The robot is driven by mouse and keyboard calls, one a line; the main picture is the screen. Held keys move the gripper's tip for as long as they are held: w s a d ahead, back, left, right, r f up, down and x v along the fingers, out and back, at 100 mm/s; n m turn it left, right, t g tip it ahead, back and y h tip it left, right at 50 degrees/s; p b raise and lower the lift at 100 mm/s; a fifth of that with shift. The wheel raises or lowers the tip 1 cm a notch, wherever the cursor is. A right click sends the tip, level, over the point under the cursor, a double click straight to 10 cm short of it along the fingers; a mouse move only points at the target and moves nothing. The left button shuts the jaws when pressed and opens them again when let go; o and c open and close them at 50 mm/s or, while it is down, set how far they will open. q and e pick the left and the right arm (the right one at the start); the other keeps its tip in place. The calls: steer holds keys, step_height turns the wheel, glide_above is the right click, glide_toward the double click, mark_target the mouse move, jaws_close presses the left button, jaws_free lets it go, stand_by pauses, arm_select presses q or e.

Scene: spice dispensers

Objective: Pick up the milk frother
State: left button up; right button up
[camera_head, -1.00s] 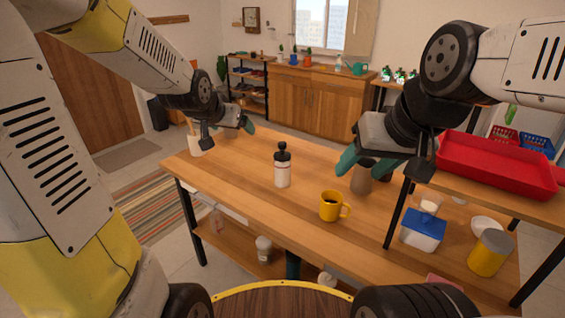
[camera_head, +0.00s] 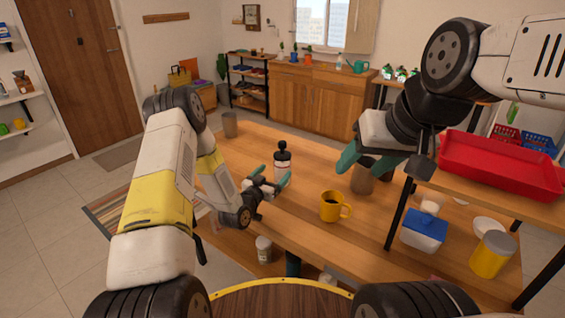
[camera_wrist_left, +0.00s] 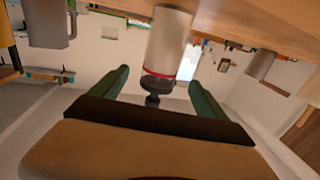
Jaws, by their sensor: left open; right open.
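A white canister with a black lid and knob (camera_head: 282,161), which looks like the milk frother, stands upright on the wooden table (camera_head: 300,225). It shows upside down in the left wrist view (camera_wrist_left: 170,45), with a red band near its lid. My left gripper (camera_head: 272,177) is open and empty, close in front of the canister. In the left wrist view the canister appears between the spread teal fingers (camera_wrist_left: 161,88); I cannot tell whether they touch it. My right gripper (camera_head: 363,163) is open above the table's right part, near a grey-brown cup (camera_head: 362,182).
A yellow mug (camera_head: 331,207) with dark contents stands right of the canister. Further right are a blue-and-white box (camera_head: 424,230), a yellow jar (camera_head: 492,254) and a red tray (camera_head: 500,164) on a raised shelf. A brown cup (camera_head: 230,124) stands at the far left corner.

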mark_target(282, 163)
arm_select(q)
steer(key=x, duration=0.7)
steer(key=shift+w+d+f, duration=0.15)
steer(key=shift+w+f, duration=0.05)
steer(key=shift+w, duration=0.15)
steer(key=shift+c, duration=0.3)
steer(key=c, duration=1.8)
steer(key=shift+o, duration=0.2)
steer(key=shift+r, duration=0.15)
